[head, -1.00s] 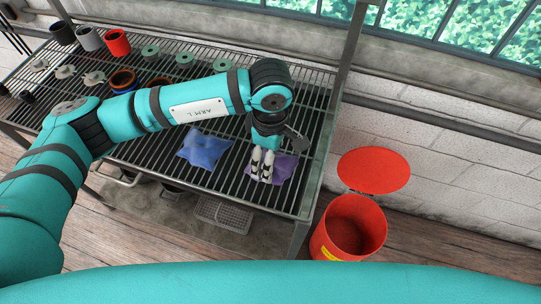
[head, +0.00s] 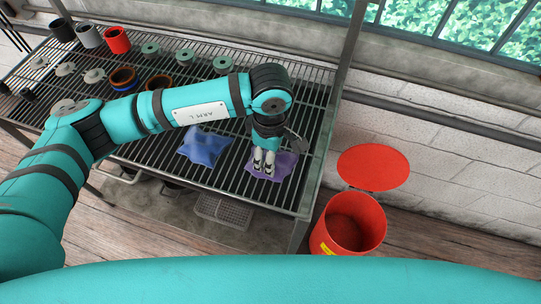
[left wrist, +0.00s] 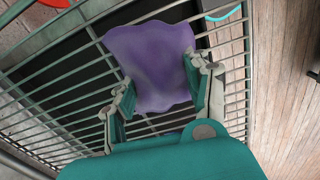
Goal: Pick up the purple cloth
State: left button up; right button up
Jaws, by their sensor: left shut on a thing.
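The purple cloth (head: 284,167) lies at the right end of the slatted rack, partly hidden under my left gripper (head: 263,167) in the head view. In the left wrist view the cloth (left wrist: 150,62) spreads between and beyond the fingers of my left gripper (left wrist: 158,98). My left gripper is shut on the cloth, with the fingers at its near part and some width of cloth between them. Whether the cloth is clear of the slats cannot be told. My right gripper is not in view.
A blue cloth (head: 204,147) lies left of the purple one on the rack (head: 225,180). A red bin (head: 348,226) with its round lid (head: 374,168) raised stands right of the rack. Cups (head: 117,40) and several round parts (head: 185,57) sit toward the back and left.

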pick_arm(q)
jog(key=shift+r, duration=0.15)
jog(key=shift+r+b, duration=0.55)
jog(key=shift+r, duration=0.15)
jog(key=shift+s+r+b, duration=0.5)
jog(key=shift+r+b, duration=0.1)
jog(key=shift+r, duration=0.2)
jog(key=s+r+b, duration=0.1)
jog(key=s+b, duration=0.3)
jog(key=s, duration=1.1)
jog(key=shift+a+r, duration=0.35)
